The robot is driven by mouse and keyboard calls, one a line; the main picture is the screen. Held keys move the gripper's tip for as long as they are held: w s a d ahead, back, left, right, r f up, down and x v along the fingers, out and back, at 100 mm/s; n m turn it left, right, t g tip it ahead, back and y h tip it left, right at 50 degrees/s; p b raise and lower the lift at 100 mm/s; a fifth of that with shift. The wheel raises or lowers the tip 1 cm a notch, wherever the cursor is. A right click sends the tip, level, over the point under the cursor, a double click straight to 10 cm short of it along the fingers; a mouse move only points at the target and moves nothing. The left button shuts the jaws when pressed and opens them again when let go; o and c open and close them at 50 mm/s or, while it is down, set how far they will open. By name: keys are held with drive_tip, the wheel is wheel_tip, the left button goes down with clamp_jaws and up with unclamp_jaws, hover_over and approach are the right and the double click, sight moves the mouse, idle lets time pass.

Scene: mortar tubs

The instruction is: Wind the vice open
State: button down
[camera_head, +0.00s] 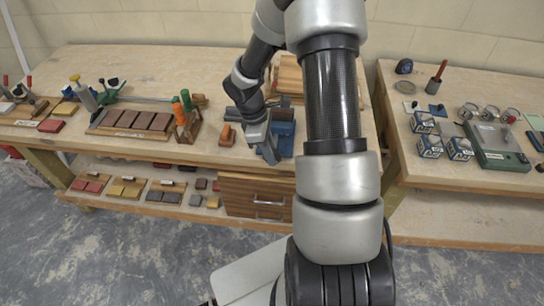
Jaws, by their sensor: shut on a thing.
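The blue vice (285,128) sits at the front edge of the left workbench, partly hidden behind my arm and gripper. My gripper (270,157) points down at the front of the vice, at the bench edge. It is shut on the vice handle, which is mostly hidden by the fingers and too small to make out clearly. How far the vice jaws stand apart cannot be told from here.
An orange-brown block (227,136) lies just left of the vice. A rack with green- and orange-handled tools (186,118) and a tray of brown blocks (103,131) stand further left. A wooden drawer unit (240,195) is below. The right bench (420,175) holds boxes and jars.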

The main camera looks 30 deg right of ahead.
drive_tip(key=h, duration=0.1)
drive_tip(key=g+h+b, duration=0.2)
drive_tip(key=shift+w+a+f, duration=0.2)
drive_tip(key=shift+a+f, duration=0.1)
drive_tip(key=g+h+b, duration=0.1)
drive_tip(key=g+h, duration=0.1)
drive_tip(key=h, duration=0.1)
drive_tip(key=shift+w+f+b, duration=0.1)
drive_tip(key=shift+b, duration=0.3)
drive_tip(key=shift+g+h+b, duration=0.8)
drive_tip(key=shift+h, duration=0.4)
drive_tip(key=shift+g+h+b, duration=0.3)
drive_tip(key=shift+g+h, duration=0.1)
drive_tip(key=shift+h, duration=0.1)
drive_tip(key=shift+w, duration=0.1)
drive_tip(key=c, duration=1.7)
unclamp_jaws()
drive_tip(key=shift+o, duration=0.4)
drive_tip(key=shift+a, duration=0.1)
